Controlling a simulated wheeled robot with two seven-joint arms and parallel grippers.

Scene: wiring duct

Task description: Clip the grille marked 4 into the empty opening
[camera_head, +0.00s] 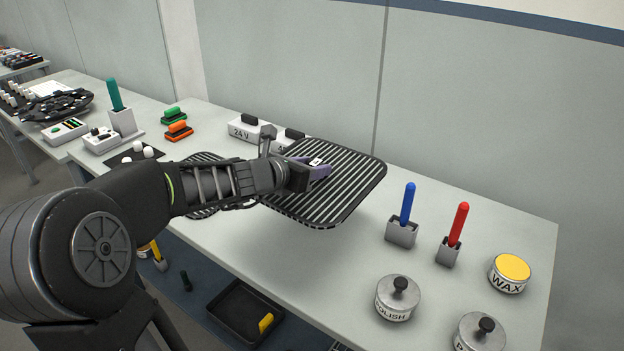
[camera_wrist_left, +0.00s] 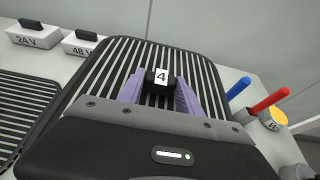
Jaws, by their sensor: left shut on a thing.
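The grille marked 4 (camera_head: 345,190) is a dark, round-cornered panel with pale slats. In the left wrist view the grille (camera_wrist_left: 105,75) fills the middle, with its black handle and the white "4" label (camera_wrist_left: 161,77) between the purple fingers. My left gripper (camera_head: 317,170) is shut on that handle. The grille is over the bench, seemingly raised, though its exact gap is unclear. A second slatted grille (camera_head: 203,213) lies to the left, partly hidden by my arm; it also shows in the left wrist view (camera_wrist_left: 28,105). No empty opening shows. My right gripper is not in view.
The bench (camera_head: 300,255) carries blue (camera_head: 407,205) and red (camera_head: 458,225) handled tools in holders, a wax tin (camera_head: 509,274) and polish tin (camera_head: 397,300) on the right. A 24 V block (camera_head: 245,131) stands behind. The bench's front middle is clear.

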